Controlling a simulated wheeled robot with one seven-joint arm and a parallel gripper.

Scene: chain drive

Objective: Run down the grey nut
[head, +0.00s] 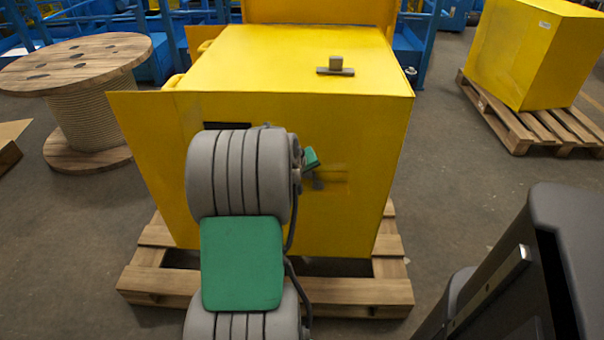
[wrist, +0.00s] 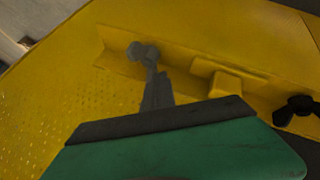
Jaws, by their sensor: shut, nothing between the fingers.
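The yellow cabinet (head: 290,190) carries a yellow ledge with a raised block (wrist: 225,82) on its front face. In the wrist view a small grey rounded piece (wrist: 143,51), which looks like the grey nut, is by the ledge. My gripper (wrist: 152,72) is shut, its narrow grey fingers pointing at that piece. The fingertips overlap its lower edge in the picture; I cannot tell whether they touch it.
A black winged part (wrist: 298,108) sits right of the block. A dark metal piece (head: 335,66) lies on the cabinet top. The cabinet stands on a wooden pallet (head: 355,290). A cable spool (head: 85,95) is left; another yellow box (head: 530,50) is right. Floor between is clear.

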